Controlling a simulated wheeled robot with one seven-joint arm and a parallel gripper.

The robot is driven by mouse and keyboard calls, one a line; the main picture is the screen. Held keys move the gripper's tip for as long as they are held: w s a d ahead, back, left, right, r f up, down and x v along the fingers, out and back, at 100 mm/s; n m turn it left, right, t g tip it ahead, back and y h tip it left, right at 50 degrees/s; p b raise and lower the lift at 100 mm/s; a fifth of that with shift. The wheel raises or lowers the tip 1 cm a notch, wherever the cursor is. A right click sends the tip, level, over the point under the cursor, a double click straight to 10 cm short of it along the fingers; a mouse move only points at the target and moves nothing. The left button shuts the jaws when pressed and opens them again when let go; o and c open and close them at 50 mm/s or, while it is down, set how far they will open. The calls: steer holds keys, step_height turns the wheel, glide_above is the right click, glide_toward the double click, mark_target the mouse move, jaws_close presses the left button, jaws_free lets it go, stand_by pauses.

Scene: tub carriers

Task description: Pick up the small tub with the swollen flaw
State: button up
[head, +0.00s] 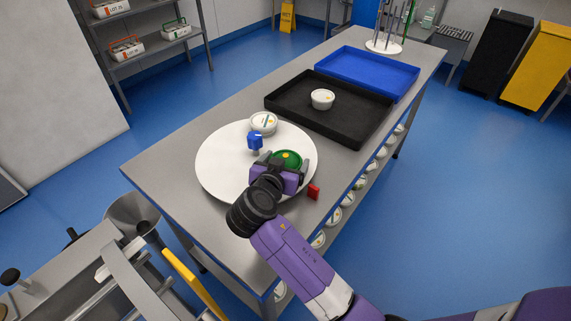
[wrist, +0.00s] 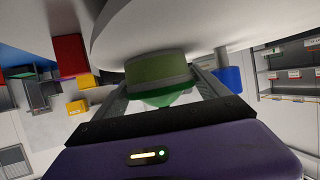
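A small tub with a green lid (head: 288,158) sits at the near right part of the white round disc (head: 222,165). In the wrist view the green tub (wrist: 157,72) shows an olive band and a rounded, bright green face that bulges towards me. My gripper (head: 281,165) is at this tub, with one finger on each side of it. In the wrist view my gripper's fingers (wrist: 160,84) are apart with the tub between their tips; I cannot tell whether they press on it. A white tub (head: 263,122) with a blue mark stands at the disc's back edge.
A blue knob-like object (head: 254,140) stands on the disc, left of my gripper. Behind are a black tray (head: 350,131) holding a white tub (head: 322,98) and a blue tray (head: 400,84).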

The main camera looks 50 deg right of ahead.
steer(key=c, duration=1.1)
steer(key=shift+o, duration=0.2)
steer(key=shift+r, duration=0.1)
